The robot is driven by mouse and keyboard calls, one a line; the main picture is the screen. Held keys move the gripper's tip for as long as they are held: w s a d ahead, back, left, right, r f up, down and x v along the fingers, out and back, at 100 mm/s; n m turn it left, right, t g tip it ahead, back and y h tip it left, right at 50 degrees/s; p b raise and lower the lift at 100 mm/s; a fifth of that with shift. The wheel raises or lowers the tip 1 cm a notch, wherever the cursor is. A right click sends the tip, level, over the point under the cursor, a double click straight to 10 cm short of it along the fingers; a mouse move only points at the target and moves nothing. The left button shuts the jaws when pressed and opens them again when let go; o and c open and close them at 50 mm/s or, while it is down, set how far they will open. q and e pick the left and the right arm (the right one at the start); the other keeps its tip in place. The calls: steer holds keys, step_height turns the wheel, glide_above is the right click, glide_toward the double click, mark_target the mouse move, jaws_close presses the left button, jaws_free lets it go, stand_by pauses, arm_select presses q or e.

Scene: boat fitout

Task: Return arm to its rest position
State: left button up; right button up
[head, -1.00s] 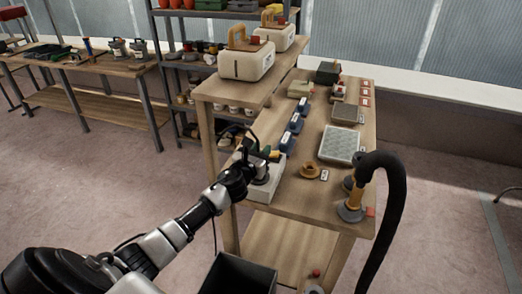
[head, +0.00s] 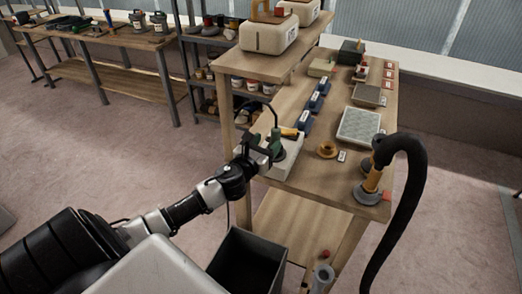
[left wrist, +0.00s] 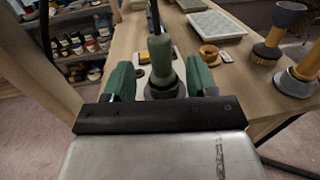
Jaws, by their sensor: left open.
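My left gripper (head: 266,150) reaches in from the left, at the near left edge of the wooden bench (head: 318,182). Its jaws are open. In the left wrist view, its two green fingers stand on either side of a green-handled tool (left wrist: 162,62), with gaps visible between handle and fingers. The tool is upright over a pale block or tray (head: 287,162), which the arm partly hides. The left arm is stretched forward and low. My right gripper is not in view.
A dark open bin (head: 247,262) stands below the arm. Floor to the left is clear.

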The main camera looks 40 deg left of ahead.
arm_select(q)
steer(key=shift+s+d, duration=0.15)
steer(key=shift+s, duration=1.25)
steer(key=s+f+n+g, duration=0.3)
steer(key=s+f+n, duration=0.25)
steer(key=f, duration=0.65)
steer(key=s+f+n+g, duration=0.35)
steer(key=f+n, duration=0.25)
steer(key=f, duration=0.5)
steer(key=s+f+n+g, duration=0.3)
steer(key=s+f+n, duration=0.25)
steer(key=f, duration=0.65)
steer(key=s+d+f+n+g, duration=0.2)
steer(key=s+d+f+n, duration=0.2)
steer(key=s, duration=0.6)
steer(key=s+d+f+n+g+h, duration=0.1)
steer(key=s+d+f+n+g, duration=0.2)
steer(key=s+f+n, duration=0.3)
steer(key=s+d+f+n+g, duration=0.2)
steer(key=s+d+f+n, duration=0.3)
steer(key=s, duration=0.9)
step_height(320, 180, down, 2)
steer(key=shift+d+f+h, duration=0.15)
steer(key=shift+d+h, duration=0.25)
steer(key=shift+d, duration=0.15)
